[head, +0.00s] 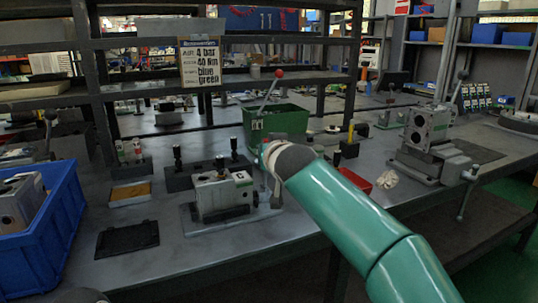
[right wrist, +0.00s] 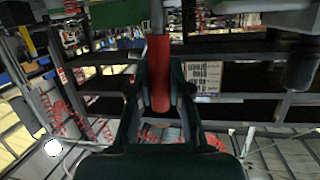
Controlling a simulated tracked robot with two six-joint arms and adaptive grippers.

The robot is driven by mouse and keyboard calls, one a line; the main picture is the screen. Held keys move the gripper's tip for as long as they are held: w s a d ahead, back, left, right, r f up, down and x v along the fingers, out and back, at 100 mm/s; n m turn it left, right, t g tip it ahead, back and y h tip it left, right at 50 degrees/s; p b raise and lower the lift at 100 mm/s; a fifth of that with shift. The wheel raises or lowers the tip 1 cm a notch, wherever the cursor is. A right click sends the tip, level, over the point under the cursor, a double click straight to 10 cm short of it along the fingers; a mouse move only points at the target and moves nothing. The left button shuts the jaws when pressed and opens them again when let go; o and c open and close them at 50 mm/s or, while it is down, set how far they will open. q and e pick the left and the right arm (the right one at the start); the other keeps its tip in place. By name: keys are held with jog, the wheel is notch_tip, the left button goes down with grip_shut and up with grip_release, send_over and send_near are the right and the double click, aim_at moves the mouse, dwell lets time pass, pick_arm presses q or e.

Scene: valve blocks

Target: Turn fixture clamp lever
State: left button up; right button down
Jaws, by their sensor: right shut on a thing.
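A grey valve block (head: 222,191) sits in a fixture on a grey plate (head: 196,223) in the middle of the bench. In the head view my right arm comes in from the lower right. Its gripper (head: 268,160) is just right of the block, mostly hidden behind my wrist. In the right wrist view the right gripper (right wrist: 159,92) is shut on the red handle (right wrist: 158,62) of the clamp lever. A grey rod (right wrist: 157,14) runs from the handle toward the top of the picture. My left gripper is not in view.
A blue crate (head: 62,235) with grey blocks stands at the left. A green bin (head: 288,122) and a red-knobbed lever (head: 279,74) are behind my gripper. Another block fixture (head: 428,133) stands at the right. A black mat (head: 127,239) lies at the front left.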

jog(key=shift+a+f, duration=0.1)
jog(key=shift+f, duration=0.1)
jog(key=c, duration=1.1)
grip_release()
jog(key=shift+r, duration=0.1)
jog(key=shift+s+d+r, duration=0.2)
jog(key=shift+s+r, duration=0.05)
jog(key=shift+s, duration=0.15)
jog(key=v, duration=1.1)
jog(key=shift+f, duration=0.2)
jog(key=shift+s, duration=0.1)
